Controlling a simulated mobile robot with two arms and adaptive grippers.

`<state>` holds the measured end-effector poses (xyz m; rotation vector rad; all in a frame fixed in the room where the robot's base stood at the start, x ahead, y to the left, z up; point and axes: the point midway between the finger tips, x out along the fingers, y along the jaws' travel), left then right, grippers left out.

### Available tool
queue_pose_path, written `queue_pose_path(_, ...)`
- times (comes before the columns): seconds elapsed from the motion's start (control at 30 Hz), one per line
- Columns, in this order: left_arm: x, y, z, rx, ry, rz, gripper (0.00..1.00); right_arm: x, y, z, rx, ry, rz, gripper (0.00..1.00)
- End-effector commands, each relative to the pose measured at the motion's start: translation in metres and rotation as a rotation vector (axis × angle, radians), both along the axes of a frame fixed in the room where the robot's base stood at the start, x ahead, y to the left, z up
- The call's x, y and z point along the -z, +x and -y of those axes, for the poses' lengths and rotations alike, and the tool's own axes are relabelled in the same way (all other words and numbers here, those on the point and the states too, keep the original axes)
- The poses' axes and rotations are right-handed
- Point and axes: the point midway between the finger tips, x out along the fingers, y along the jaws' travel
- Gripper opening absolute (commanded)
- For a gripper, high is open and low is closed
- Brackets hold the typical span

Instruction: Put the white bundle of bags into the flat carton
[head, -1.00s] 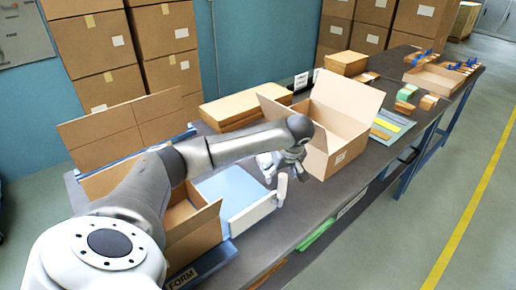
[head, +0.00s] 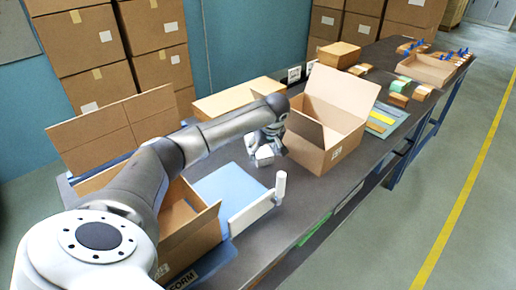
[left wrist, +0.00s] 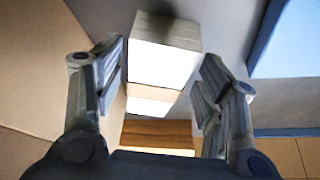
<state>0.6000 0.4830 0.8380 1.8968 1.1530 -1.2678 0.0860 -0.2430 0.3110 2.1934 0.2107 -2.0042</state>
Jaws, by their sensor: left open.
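The white bundle of bags (head: 264,156) lies on the dark table, left of the large open carton. In the left wrist view the white bundle (left wrist: 165,62) shows between the two fingers. My left gripper (head: 268,146) is open, right above and beside the bundle; fingers appear on both sides of it in the left wrist view (left wrist: 160,88). I cannot tell whether they touch it. A shallow, flat open carton (head: 428,72) stands at the far right end of the table. My right gripper is not in view.
A tall open carton (head: 312,155) stands right of my left gripper. Another open carton (head: 195,235) is at the near left, beside a blue sheet (head: 228,187) and a white panel (head: 250,215) with an upright post. Several small bundles (head: 398,87) lie near the flat carton.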

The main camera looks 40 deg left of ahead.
Motion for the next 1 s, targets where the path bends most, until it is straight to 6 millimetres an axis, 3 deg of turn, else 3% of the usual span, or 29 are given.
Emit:
queue_pose_path(0.4, -0.001, 0.021, -0.04, -0.003, -0.001, 0.001, 0.64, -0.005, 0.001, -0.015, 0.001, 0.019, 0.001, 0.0)
queue_pose_path(0.8, 0.011, 0.023, -0.044, 0.0, 0.0, 0.0, 0.64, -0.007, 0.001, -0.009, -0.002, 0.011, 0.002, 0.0)
queue_pose_path(1.0, 0.011, 0.023, -0.044, 0.0, 0.0, 0.0, 0.4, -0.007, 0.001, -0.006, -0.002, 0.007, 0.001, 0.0)
